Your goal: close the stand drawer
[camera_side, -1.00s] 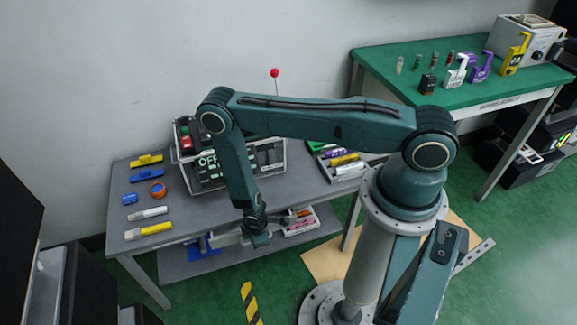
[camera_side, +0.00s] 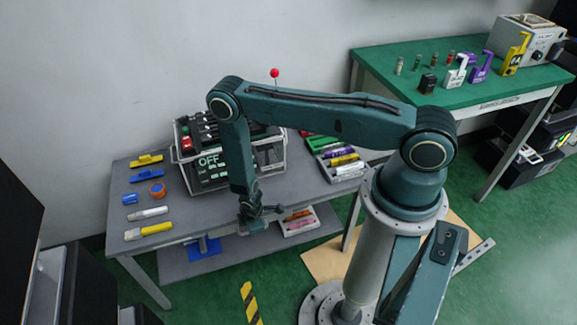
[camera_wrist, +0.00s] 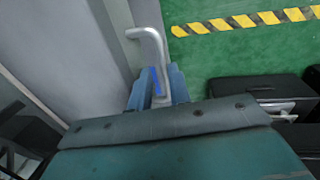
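The grey stand (camera_side: 215,208) is in the middle of the side view. My gripper (camera_side: 250,222) is at its front edge, low under my forearm. In the wrist view a pale bar handle (camera_wrist: 150,38) bends out from the stand's grey front and runs down between the fingers. My gripper (camera_wrist: 160,90) has a finger on each side of the bar and appears shut on it. No drawer box sticks out from the stand's front in the side view. My wrist hides part of the front, so any small gap is hidden.
A black OFF panel box (camera_side: 212,160) stands on the stand. Markers and tape lie to its left. A tray (camera_side: 300,222) with sticks and a blue piece (camera_side: 204,249) are on the lower shelf. Floor in front is clear around a striped strip (camera_side: 251,303).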

